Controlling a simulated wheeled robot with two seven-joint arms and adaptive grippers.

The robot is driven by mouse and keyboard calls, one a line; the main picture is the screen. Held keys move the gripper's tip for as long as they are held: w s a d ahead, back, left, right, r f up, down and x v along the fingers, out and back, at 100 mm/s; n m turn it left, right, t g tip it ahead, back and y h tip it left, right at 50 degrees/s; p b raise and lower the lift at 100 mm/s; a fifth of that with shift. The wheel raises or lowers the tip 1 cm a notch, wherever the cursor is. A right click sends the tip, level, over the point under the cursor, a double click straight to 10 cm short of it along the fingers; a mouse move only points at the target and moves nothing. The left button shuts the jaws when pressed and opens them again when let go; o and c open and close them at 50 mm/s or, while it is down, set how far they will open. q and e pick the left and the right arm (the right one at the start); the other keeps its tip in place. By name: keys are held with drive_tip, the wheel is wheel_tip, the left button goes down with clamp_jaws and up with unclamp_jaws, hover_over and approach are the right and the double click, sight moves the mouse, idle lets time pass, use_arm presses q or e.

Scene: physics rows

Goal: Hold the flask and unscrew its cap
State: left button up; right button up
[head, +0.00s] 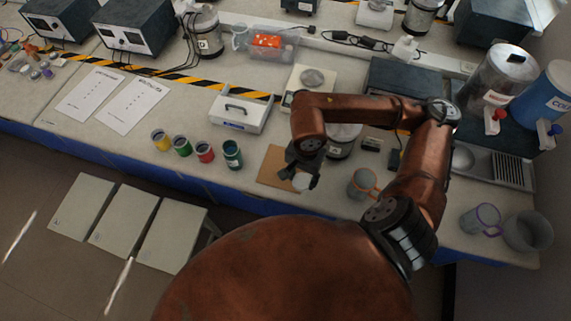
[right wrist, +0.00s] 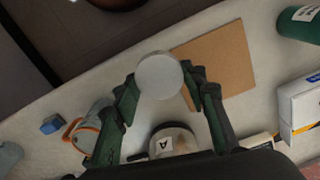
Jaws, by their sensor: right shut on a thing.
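My right gripper (head: 303,172) is over the front part of the bench, beside a brown board. It is shut on a pale grey, round-topped thing (head: 301,182), which looks like the flask's cap. In the right wrist view the round top (right wrist: 160,76) sits between the two fingertips of the right gripper (right wrist: 163,85). I cannot tell whether a flask body is below it, as the top and fingers hide that. A dark green jar (head: 232,154) with a pale label stands left of the board. My left gripper is out of view.
The brown board (head: 272,180) lies flat at the bench's front edge. An orange-handled mug (head: 361,184) and a jar labelled A (right wrist: 173,144) stand close to the right gripper. Small paint jars (head: 183,146) stand left. Bare bench shows around the papers (head: 130,105).

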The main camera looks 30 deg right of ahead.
drive_tip(key=w+f, duration=0.2)
drive_tip(key=w, duration=0.2)
drive_tip(key=w+d+f, duration=0.1)
drive_tip(key=w+f, duration=0.2)
drive_tip(key=w, duration=0.1)
drive_tip(key=w+f, duration=0.3)
drive_tip(key=w, duration=0.1)
drive_tip(key=shift+d+f, duration=0.2)
drive_tip(key=shift+d, duration=0.15)
drive_tip(key=shift+w+f, duration=0.35)
drive_tip(key=shift+f, duration=0.15)
wheel_tip(320, 180, down, 3)
drive_tip(key=shift+w+d+f, duration=0.1)
drive_tip(key=shift+d+f, duration=0.05)
drive_tip(key=shift+f, duration=0.05)
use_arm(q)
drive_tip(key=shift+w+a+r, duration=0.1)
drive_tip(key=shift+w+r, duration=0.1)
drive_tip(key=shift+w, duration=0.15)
use_arm(e)
drive_tip(key=shift+f, duration=0.2)
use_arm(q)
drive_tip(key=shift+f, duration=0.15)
use_arm(e)
drive_tip(key=o, duration=1.3)
drive_tip(key=shift+r, duration=0.1)
